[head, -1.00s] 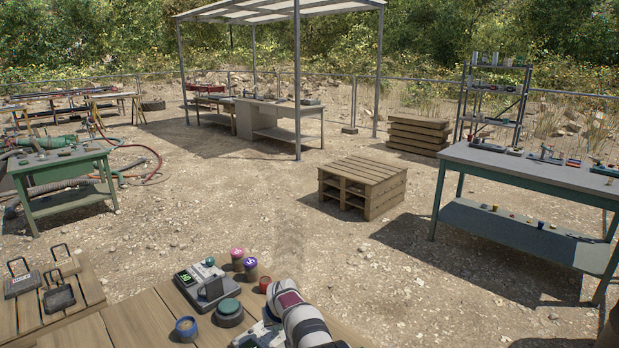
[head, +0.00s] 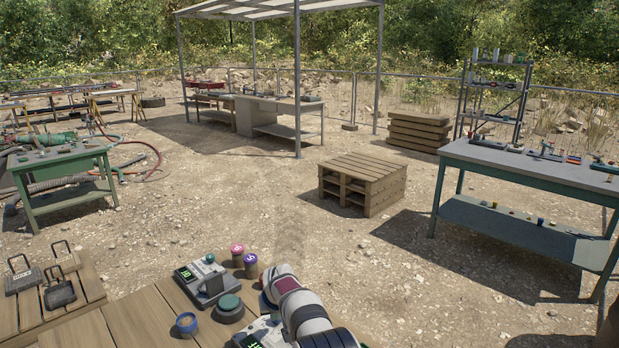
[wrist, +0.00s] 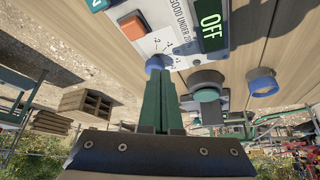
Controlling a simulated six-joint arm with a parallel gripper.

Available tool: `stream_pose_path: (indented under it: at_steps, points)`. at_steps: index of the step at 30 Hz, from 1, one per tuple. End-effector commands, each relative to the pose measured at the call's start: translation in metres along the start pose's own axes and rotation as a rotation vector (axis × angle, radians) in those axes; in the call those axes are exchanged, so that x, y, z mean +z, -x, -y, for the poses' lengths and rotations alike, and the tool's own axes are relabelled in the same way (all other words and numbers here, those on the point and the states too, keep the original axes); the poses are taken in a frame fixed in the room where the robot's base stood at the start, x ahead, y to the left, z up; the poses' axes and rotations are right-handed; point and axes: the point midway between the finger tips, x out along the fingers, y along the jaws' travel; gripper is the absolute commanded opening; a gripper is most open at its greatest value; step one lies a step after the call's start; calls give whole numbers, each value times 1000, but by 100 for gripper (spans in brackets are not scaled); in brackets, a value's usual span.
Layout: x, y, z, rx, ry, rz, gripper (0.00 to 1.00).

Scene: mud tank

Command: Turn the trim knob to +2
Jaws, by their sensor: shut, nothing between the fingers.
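In the wrist view a grey-white panel (wrist: 182,42) carries printed scale marks, including 2s, around a small blue knob (wrist: 155,64). My gripper (wrist: 161,82) has green fingers that are closed together with nothing between them. Their tips are right at the knob and hide part of it; I cannot tell whether they touch it. The knob's pointer and setting are not readable. The panel's display (wrist: 210,25) reads OFF, and an orange button (wrist: 133,27) is beside the scale. In the head view my arm covers much of the panel (head: 258,334) and hides the fingers.
A green-topped round piece (head: 228,306) and a blue-rimmed pot (head: 186,326) stand close to the panel on the wooden table (head: 150,318). Another instrument (head: 203,282) and pots with pink (head: 237,250) and purple (head: 250,260) lids are behind. Open ground lies beyond.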

Motion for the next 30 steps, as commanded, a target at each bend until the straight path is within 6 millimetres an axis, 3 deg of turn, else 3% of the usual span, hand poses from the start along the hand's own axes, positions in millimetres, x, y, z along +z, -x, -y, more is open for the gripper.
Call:
stream_pose_path:
  at_steps: [6, 14, 18, 30]
  points:
    - [-12, 22, 0, 1, 1, -1, 0]
    - [-13, 23, -1, 1, 0, 0, 0]
    - [-19, 30, -17, 1, -1, 0, 0]
    - [9, -19, -16, 1, 0, 2, 0]
